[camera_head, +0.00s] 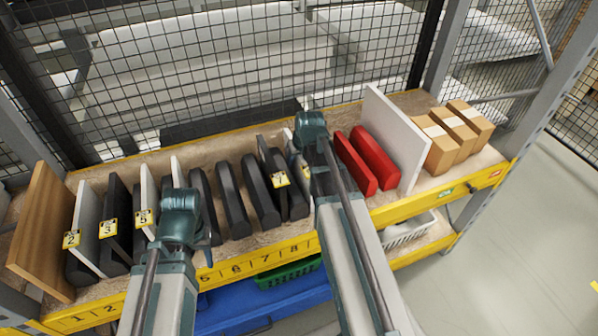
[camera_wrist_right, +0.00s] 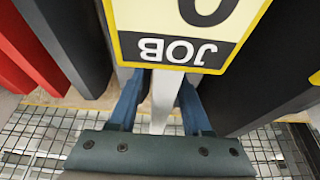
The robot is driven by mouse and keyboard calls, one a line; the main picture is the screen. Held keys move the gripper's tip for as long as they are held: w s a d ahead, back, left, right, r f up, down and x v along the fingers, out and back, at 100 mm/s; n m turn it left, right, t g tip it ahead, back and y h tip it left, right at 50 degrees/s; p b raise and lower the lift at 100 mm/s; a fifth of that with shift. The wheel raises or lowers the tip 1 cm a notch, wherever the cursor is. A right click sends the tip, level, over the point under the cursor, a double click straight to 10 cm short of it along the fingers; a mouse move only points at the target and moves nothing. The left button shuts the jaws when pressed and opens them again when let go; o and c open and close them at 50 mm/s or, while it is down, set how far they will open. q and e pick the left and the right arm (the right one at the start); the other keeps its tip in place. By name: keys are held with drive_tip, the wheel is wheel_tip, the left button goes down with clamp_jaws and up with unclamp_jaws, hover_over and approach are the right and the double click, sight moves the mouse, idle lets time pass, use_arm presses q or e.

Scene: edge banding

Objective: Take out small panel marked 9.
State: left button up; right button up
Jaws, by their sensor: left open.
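The small panel marked 9 is a thin pale board; its top corner (camera_head: 288,136) shows in the head view beside my right gripper (camera_head: 311,122), which hides much of it. In the right wrist view a yellow JOB label (camera_wrist_right: 188,25) hangs upside down, its number partly cut off. The panel's pale edge (camera_wrist_right: 163,100) lies between the blue fingers of my right gripper (camera_wrist_right: 162,95). The label covers the fingertips, so I cannot tell whether they press on the board. My left gripper (camera_head: 181,203) is open and empty in front of the slots at left.
Black dividers (camera_head: 231,200) stand close on both sides along the yellow-edged shelf (camera_head: 262,262). Red blocks (camera_head: 372,158), a large white panel (camera_head: 396,135) and cardboard boxes (camera_head: 450,138) are at right. A brown board (camera_head: 42,232) stands at far left. Wire mesh (camera_head: 215,70) rises behind.

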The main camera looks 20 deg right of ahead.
clamp_jaws()
idle(1.2)
